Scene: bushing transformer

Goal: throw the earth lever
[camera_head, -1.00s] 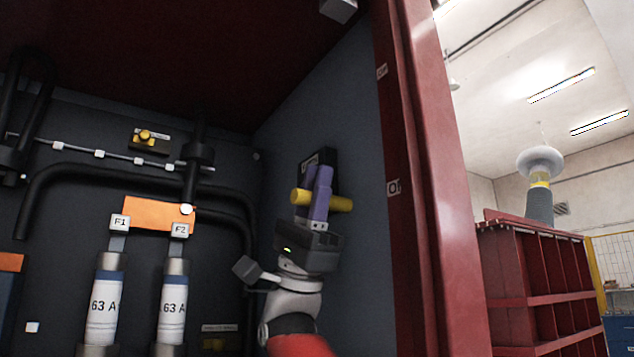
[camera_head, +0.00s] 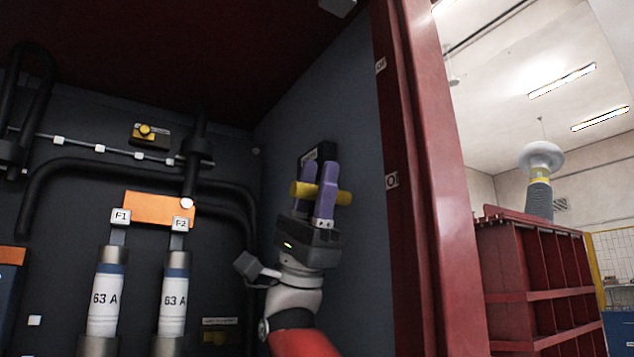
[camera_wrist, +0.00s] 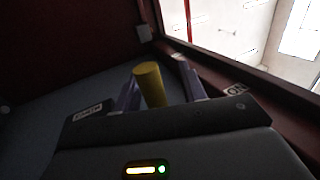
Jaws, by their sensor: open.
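The earth lever's yellow handle (camera_head: 341,197) sticks out across a black mount (camera_head: 318,152) on the cabinet's right inner wall. My gripper (camera_head: 320,168) is at the lever, with its two purple fingers standing upright and spread apart in front of the handle. In the wrist view, the yellow handle (camera_wrist: 150,82) shows between the two fingers of my gripper (camera_wrist: 157,74), with gaps on both sides. The fingers hide part of the handle and the mount. A small white label on the mount is too small to read in the head view.
Two fuses marked 63 A (camera_head: 105,300) and an orange plate (camera_head: 150,208) are on the cabinet's back wall at left, with thick black cables. The red door frame (camera_head: 425,180) stands close on the right. A small yellow knob (camera_head: 146,131) is at upper left.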

